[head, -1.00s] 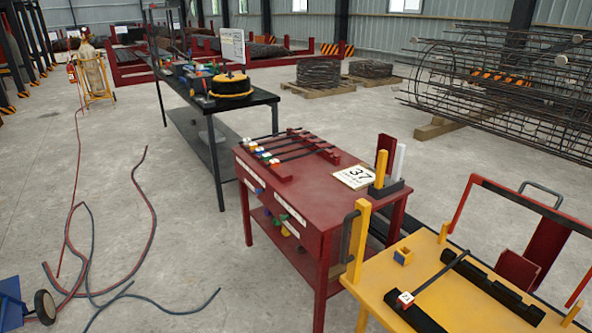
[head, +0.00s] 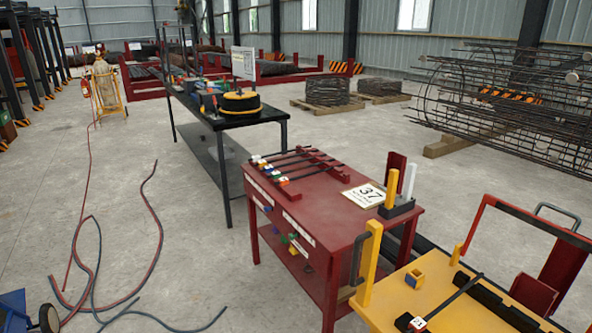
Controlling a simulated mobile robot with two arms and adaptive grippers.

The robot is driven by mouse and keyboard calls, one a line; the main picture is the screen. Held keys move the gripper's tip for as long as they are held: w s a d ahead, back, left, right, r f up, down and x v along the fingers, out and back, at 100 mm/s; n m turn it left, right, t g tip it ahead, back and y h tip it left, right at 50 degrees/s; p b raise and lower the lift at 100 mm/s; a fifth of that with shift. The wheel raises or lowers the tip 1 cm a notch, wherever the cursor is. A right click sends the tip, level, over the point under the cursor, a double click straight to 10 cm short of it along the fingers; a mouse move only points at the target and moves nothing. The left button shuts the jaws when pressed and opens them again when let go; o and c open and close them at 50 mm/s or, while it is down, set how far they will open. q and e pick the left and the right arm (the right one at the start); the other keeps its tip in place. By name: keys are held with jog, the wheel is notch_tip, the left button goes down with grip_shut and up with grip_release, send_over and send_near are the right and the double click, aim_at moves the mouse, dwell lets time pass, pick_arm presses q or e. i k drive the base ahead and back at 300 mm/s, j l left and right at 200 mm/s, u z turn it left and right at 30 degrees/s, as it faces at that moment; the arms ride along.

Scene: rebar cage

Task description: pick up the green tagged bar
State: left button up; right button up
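Several dark bars with small coloured tags lie side by side on red racks on the red table (head: 325,215). Their tagged ends are at the table's left edge. The other tags seem to show blue, yellow and red. Neither of my grippers is in view, and nothing is seen touching the bars.
A yellow cart (head: 395,305) at front right holds another dark bar (head: 450,300) with a red-and-white tag. Hoses (head: 95,270) lie on the floor at left. A black table stands behind.

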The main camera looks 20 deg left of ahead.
aim_at(275, 175)
jog(key=i+j+z, duration=0.1)
jog(key=j, duration=0.25)
jog(key=i+j, duration=0.35)
jog(key=i+j+z, duration=0.25)
jog(key=j, duration=0.45)
jog(key=i+j+z, duration=0.1)
jog(key=i+j, duration=0.2)
jog(key=j, duration=0.1)
